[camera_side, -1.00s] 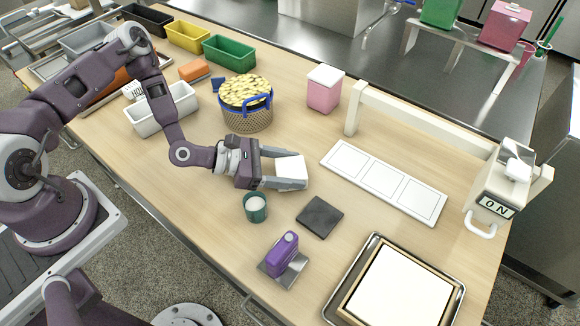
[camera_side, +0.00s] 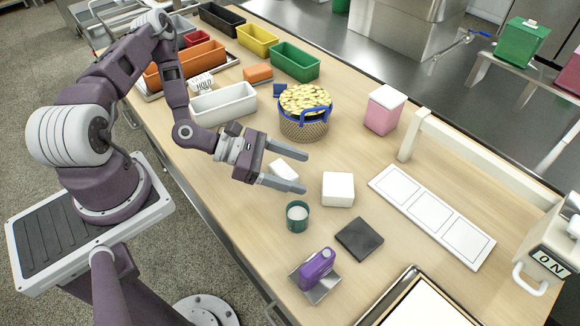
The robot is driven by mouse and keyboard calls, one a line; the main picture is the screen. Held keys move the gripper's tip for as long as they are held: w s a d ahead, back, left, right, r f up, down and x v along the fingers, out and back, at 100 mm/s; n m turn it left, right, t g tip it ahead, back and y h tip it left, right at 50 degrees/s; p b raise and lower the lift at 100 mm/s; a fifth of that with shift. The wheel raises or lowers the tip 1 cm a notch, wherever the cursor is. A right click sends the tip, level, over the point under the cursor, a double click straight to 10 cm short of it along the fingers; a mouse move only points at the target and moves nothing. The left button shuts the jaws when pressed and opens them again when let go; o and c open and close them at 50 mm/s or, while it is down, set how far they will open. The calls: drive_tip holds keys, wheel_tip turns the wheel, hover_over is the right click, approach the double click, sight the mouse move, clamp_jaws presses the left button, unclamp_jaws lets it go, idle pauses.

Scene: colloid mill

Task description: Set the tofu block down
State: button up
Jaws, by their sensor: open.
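The white tofu block (camera_side: 338,189) sits upright on the wooden table, just right of my gripper's fingertips and apart from them. My gripper (camera_side: 304,171) is open, with its two grey fingers spread and pointing right toward the block. A small white piece (camera_side: 283,169) shows between the fingers, partly hidden by the nearer finger; I cannot tell what it is or whether it lies on the table.
A green cup (camera_side: 297,217) stands near the nearer finger. A dark square slab (camera_side: 359,239) and a purple device (camera_side: 317,268) are in front. A white three-panel board (camera_side: 431,214) lies right. A basket (camera_side: 304,122) with a blue handle stands behind.

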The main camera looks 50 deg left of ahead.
drive_tip(key=shift+s+a+r, duration=0.3)
drive_tip(key=shift+s+a, duration=0.15)
drive_tip(key=shift+s, duration=0.05)
drive_tip(key=shift+f+m, duration=0.15)
drive_tip(key=shift+m, duration=0.25)
drive_tip(key=a+m+g, duration=0.1)
drive_tip(key=m, duration=0.1)
drive_tip(key=a+f+m+g+y, duration=0.1)
drive_tip(key=m, duration=0.1)
drive_tip(key=a+m+g+y, duration=0.1)
drive_tip(key=shift+s+f+m, duration=0.15)
drive_tip(key=shift+s+m, duration=0.2)
drive_tip(key=shift+m, duration=0.05)
drive_tip(key=a+m+y, duration=0.1)
drive_tip(key=a+m+g+y, duration=0.1)
drive_tip(key=m, duration=0.1)
drive_tip(key=shift+a+r+m+g, duration=0.3)
drive_tip(key=shift+a+r, duration=0.05)
drive_tip(key=shift+a, duration=0.05)
drive_tip(key=a+r+m+y, duration=0.6)
drive_tip(key=r+m, duration=0.2)
drive_tip(key=r, duration=0.4)
drive_tip(key=s+d+r+m, duration=0.4)
drive_tip(key=s+r, duration=0.4)
drive_tip(key=s+d+r+m, duration=0.4)
drive_tip(key=s+r, duration=0.3)
drive_tip(key=r, duration=0.1)
drive_tip(key=shift+s+m, duration=0.4)
